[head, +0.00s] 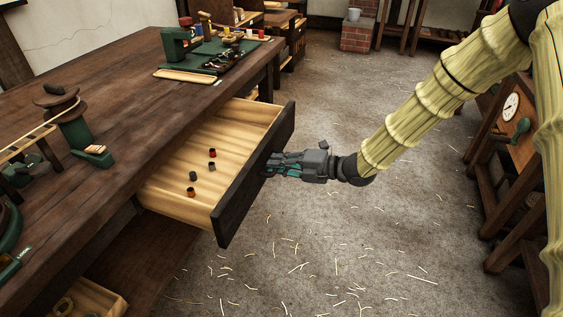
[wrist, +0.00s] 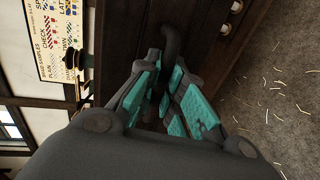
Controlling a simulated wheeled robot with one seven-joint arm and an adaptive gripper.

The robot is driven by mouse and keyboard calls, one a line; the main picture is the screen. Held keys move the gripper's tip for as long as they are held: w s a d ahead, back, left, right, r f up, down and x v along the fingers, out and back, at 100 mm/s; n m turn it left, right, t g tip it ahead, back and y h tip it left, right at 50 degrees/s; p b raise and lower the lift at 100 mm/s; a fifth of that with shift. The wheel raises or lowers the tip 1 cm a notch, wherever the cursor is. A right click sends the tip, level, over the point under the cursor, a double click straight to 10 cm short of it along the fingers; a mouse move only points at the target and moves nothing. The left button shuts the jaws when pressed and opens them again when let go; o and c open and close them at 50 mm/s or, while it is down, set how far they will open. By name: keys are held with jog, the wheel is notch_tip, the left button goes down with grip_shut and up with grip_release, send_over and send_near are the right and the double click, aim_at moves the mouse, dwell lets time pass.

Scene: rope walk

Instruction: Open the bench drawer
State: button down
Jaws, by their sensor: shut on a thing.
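The bench drawer (head: 255,168) is pulled well out from under the dark wooden bench (head: 130,92) in the head view. It has a pale wood inside and a dark front panel. Several small spools (head: 211,153) stand on its floor. My gripper (head: 272,166) is at the outer face of the drawer front, reaching in from the right. In the wrist view, its teal-padded fingers (wrist: 172,95) are shut around the dark curved drawer handle (wrist: 170,45). In the head view the handle is hidden behind the fingers.
A green tray with tools (head: 210,57) and a green-based spool stand (head: 73,125) are on the bench top. The grey floor (head: 330,240) right of the drawer is open, with scattered straw-like fibres. A wooden stand with a dial (head: 510,107) stands at the right.

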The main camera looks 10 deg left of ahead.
jog(key=c, duration=1.8)
grip_release()
jog(key=v, duration=1.2)
